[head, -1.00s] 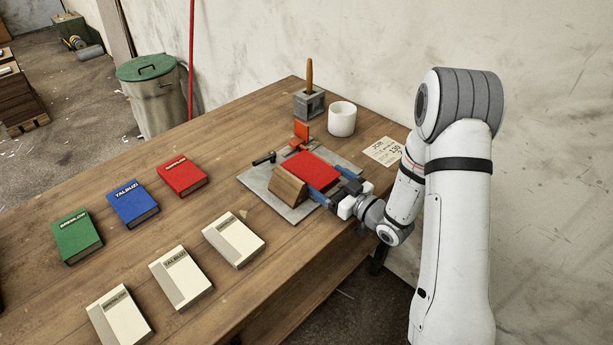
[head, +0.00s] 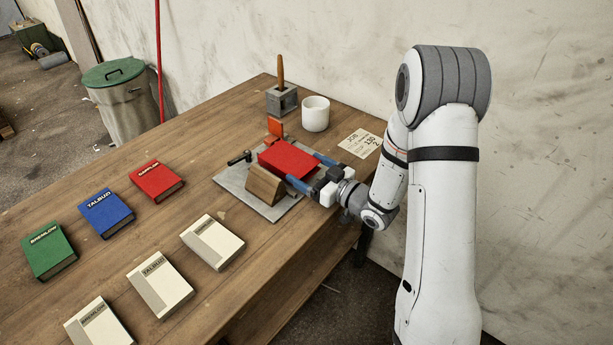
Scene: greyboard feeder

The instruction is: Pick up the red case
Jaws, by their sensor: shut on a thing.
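A red case (head: 289,158) is at the grey board (head: 234,181) on the workbench, behind a wooden wedge block (head: 266,184). I cannot tell whether it rests on the board or is held just above it. My gripper (head: 304,168) reaches in from the right and is shut on the right end of the case, one blue finger on each side.
A small orange-red upright piece (head: 275,128) and a black-ended handle (head: 239,157) stand by the board. A white cup (head: 315,114), a grey holder (head: 281,100) and a paper card (head: 360,143) are behind. Several pale boxes (head: 212,241) lie in front. Bare wood separates the boxes.

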